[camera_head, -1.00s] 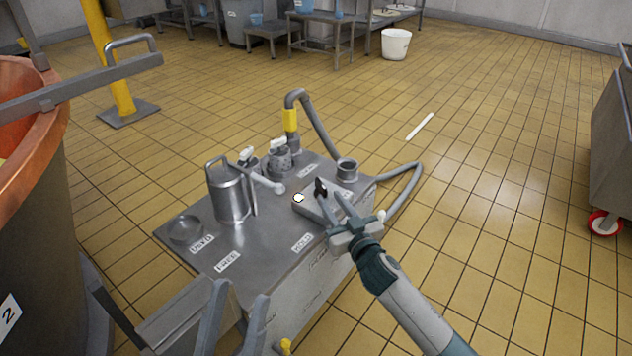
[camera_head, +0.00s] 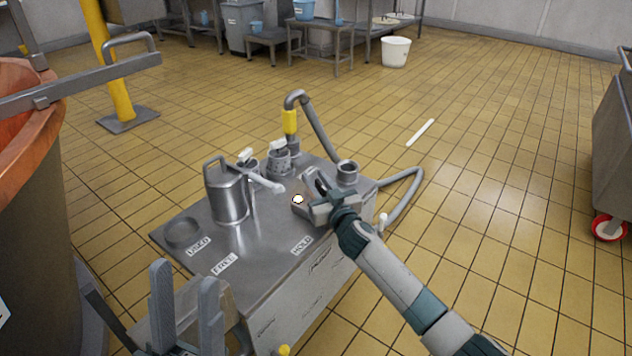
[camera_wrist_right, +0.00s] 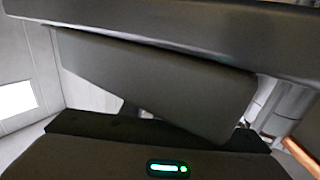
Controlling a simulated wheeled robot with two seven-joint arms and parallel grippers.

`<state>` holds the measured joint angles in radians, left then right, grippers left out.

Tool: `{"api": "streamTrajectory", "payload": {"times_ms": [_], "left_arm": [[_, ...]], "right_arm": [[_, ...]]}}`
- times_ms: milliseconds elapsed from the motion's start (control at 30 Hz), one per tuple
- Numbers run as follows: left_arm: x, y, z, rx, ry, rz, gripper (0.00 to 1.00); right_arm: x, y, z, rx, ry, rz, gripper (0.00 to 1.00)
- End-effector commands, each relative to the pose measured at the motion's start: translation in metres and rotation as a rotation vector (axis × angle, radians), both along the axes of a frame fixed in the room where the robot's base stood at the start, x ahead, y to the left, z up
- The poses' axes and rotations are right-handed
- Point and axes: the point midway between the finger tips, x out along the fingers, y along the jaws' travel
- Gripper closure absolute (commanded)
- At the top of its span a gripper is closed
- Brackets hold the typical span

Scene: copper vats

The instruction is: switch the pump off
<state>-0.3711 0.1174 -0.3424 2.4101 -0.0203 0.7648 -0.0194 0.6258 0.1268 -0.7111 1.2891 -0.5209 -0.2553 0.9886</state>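The pump unit is a metal-topped cart (camera_head: 262,262) in the head view, with pipes and fittings at its back. A small grey box (camera_head: 301,208) with a bright white round spot stands near its right edge. I cannot tell the switch's setting. My right gripper (camera_head: 314,182) is low over the cart at this box and partly hides it; contact is unclear. In the right wrist view dark surfaces fill the picture, with a small green light on one, so finger spacing is unclear. My left gripper (camera_head: 186,290) is open and empty in front of the cart's near left corner.
A metal jug (camera_head: 227,195) stands on the cart near labels, beside a round recess (camera_head: 182,234). A grey hose (camera_head: 408,197) loops off the right side. A copper vat (camera_head: 30,120) is at left. A wheeled metal bin (camera_head: 615,150) is at right.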

Motion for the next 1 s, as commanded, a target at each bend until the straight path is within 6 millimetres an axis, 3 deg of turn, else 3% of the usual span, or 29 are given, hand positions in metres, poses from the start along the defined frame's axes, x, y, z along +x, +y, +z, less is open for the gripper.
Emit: {"api": "streamTrajectory", "payload": {"times_ms": [67,200,667,1000], "left_arm": [[0.000,0.000,0.000,0.000,0.000,0.000,0.61],[0.000,0.000,0.000,0.000,0.000,0.000,0.61],[0.006,-0.004,0.001,0.011,0.048,-0.003,0.61],[0.019,-0.037,-0.047,0.092,0.391,-0.056,0.61]], "right_arm": [[0.000,0.000,0.000,0.000,0.000,0.000,0.72],[0.000,0.000,0.000,0.000,0.000,0.000,1.00],[-0.001,0.001,0.003,0.000,-0.001,0.040,1.00],[-0.003,0.004,0.005,-0.005,-0.001,0.223,1.00]]}}
